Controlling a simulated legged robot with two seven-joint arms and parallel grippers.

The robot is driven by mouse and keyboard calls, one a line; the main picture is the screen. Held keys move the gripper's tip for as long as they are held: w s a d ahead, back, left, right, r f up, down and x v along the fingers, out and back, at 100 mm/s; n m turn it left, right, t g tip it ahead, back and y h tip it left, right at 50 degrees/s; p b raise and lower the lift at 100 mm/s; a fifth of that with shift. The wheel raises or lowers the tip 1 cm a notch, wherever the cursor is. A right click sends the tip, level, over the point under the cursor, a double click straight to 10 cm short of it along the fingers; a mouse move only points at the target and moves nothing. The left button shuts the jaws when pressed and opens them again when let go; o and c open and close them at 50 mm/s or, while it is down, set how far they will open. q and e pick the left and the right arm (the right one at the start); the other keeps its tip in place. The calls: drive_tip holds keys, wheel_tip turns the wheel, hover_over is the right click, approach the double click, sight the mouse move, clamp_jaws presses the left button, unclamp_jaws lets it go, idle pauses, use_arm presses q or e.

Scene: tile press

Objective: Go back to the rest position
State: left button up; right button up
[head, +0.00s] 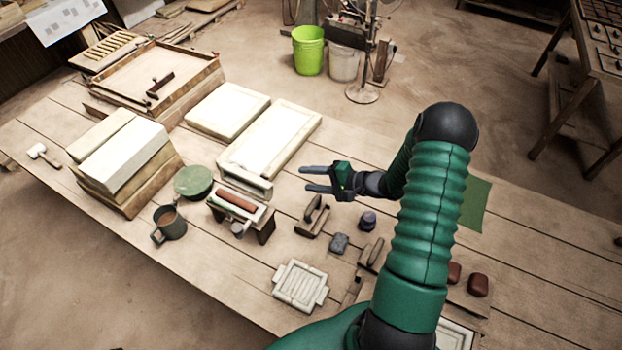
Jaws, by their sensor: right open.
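My right gripper (317,179) is open and empty. Its two grey fingers point left, above the wooden table (360,148) and near the right edge of a white framed slab (270,138). My green right arm comes in from the bottom right and bends at a black elbow high in the view. It hides part of the table behind it. My left gripper is not in view.
Below the gripper are wooden hand tools (312,217), a small dark jar (367,221), a grey block (339,243) and a white tile mould (299,286). A mug (170,223) and stacked blocks (125,158) stand left. Bare planks lie right of the slab.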

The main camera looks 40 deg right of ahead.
idle(0.3)
drive_tip(key=w+a+r+n+g+h, duration=0.3)
drive_tip(key=w+a+n+g+h, duration=0.1)
drive_tip(key=a+n+h, duration=0.25)
drive_tip(key=s+a+r+n+g+y, duration=0.1)
drive_tip(key=s+a+n+g, duration=0.5)
drive_tip(key=s+a, duration=0.9)
drive_tip(key=s+r+n, duration=0.1)
drive_tip(key=n, duration=0.2)
drive_tip(key=shift+s+a+r, duration=0.3)
drive_tip(key=shift+s+r, duration=0.05)
drive_tip(key=shift+s, duration=0.05)
drive_tip(key=shift+a, duration=0.15)
